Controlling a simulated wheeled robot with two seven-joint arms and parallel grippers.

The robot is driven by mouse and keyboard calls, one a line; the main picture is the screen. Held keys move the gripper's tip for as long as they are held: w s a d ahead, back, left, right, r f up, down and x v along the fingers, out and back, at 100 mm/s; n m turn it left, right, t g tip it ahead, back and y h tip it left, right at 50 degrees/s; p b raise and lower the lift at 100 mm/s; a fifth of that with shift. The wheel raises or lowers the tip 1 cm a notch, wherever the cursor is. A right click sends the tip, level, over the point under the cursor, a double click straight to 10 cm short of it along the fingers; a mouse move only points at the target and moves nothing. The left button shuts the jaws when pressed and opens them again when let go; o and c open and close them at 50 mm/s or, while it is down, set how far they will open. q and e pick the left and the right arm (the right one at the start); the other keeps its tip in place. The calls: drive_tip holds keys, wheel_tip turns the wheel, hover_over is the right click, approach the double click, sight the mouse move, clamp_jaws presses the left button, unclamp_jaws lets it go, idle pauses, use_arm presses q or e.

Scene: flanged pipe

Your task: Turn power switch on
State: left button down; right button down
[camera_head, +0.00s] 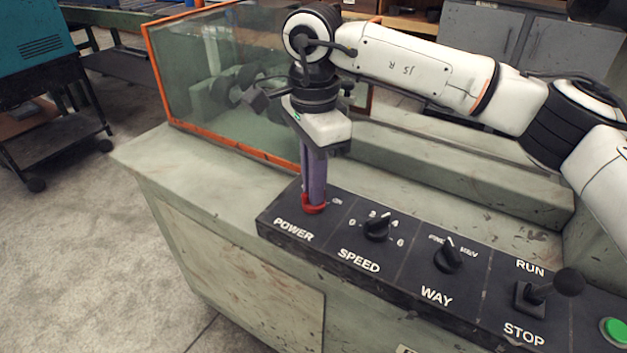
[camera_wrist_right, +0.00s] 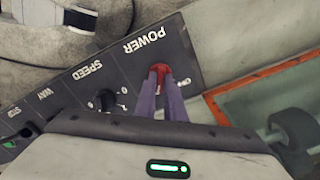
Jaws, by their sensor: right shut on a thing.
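The red power switch (camera_head: 313,207) sits on the black control panel (camera_head: 381,287), above the POWER label. My right gripper (camera_head: 315,198) points down at it with its two purple fingers. The fingers are shut on the red switch, and their tips hide part of it. In the right wrist view the red switch (camera_wrist_right: 160,70) shows between the fingertips of the right gripper (camera_wrist_right: 161,85). An ON mark is partly visible beside the switch. The switch's exact setting cannot be told. My left gripper is not in view.
The panel also carries a SPEED knob (camera_head: 377,228), a WAY knob (camera_head: 449,256), a RUN/STOP lever (camera_head: 545,290) and a green button (camera_head: 615,331). An orange-framed glass guard (camera_head: 230,80) stands behind my right gripper. Open floor (camera_head: 75,255) lies to the left.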

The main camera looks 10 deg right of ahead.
drive_tip(key=shift+r+m, duration=0.1)
drive_tip(key=shift+m, duration=1.1)
drive_tip(key=c, duration=1.8)
unclamp_jaws()
drive_tip(key=shift+c, duration=0.2)
wheel_tip(320, 180, up, 10)
drive_tip(key=p, duration=0.1)
drive_tip(key=shift+r, duration=0.15)
